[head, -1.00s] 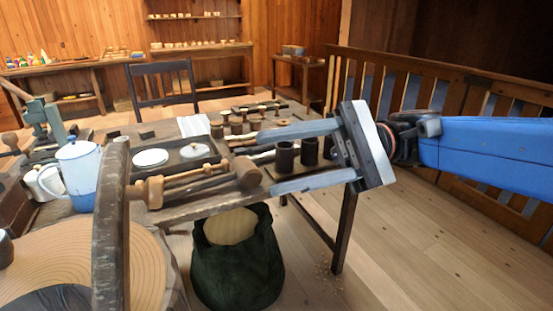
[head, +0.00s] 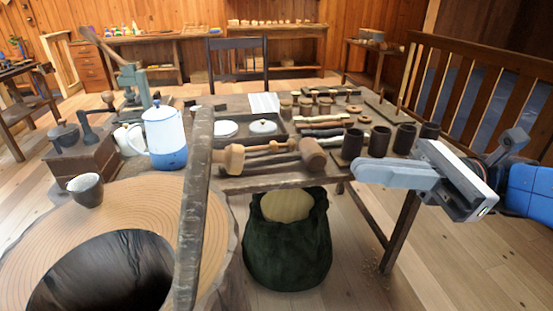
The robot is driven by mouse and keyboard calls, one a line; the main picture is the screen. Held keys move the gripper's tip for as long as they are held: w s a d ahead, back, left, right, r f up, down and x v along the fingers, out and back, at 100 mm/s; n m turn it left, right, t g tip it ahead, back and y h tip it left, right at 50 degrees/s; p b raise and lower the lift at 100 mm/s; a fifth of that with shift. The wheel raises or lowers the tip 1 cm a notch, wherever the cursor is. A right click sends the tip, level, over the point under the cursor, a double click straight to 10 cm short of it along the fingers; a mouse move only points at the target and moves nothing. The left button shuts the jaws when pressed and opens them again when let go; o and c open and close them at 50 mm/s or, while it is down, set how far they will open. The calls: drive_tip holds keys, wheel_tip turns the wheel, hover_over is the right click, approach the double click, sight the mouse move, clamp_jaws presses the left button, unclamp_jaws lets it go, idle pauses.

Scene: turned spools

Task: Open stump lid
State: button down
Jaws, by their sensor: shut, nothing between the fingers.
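The tree stump (head: 120,215) fills the lower left of the head view, its ringed top showing a wide dark opening (head: 105,275). A long, bark-edged slab (head: 193,215), which looks like the stump lid seen edge-on, stands nearly upright at the right of the opening. Its lower end runs out of the picture. My gripper (head: 360,173) is at the right, fingers together and empty, pointing left. It is well apart from the slab, in front of the table's right end.
A dark cup (head: 86,191) stands on the stump's rim. A blue-and-white pot (head: 165,138), mallets (head: 313,154) and several dark cups (head: 379,141) are on the workbench. A dark green sack (head: 288,245) stands on the floor below. Floor at the lower right is clear.

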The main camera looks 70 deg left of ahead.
drive_tip(key=m, duration=0.1)
approach(236, 149)
drive_tip(key=s, duration=0.5)
drive_tip(key=shift+s+a+f, duration=0.1)
drive_tip(key=shift+s+a, duration=0.25)
drive_tip(key=shift+a, duration=0.05)
drive_tip(key=shift+s+a+r+t, duration=0.1)
drive_tip(key=shift+s+r+t, duration=0.3)
drive_tip(key=shift+s, duration=0.25)
drive_tip(key=shift+s+a+r+t, duration=0.1)
drive_tip(key=shift+s+r+t, duration=0.25)
drive_tip(key=shift+s, duration=0.25)
drive_tip(key=shift+s+r+t, duration=0.35)
drive_tip(key=shift+s+r, duration=0.05)
drive_tip(key=shift+s, duration=0.25)
drive_tip(key=shift+w, duration=0.1)
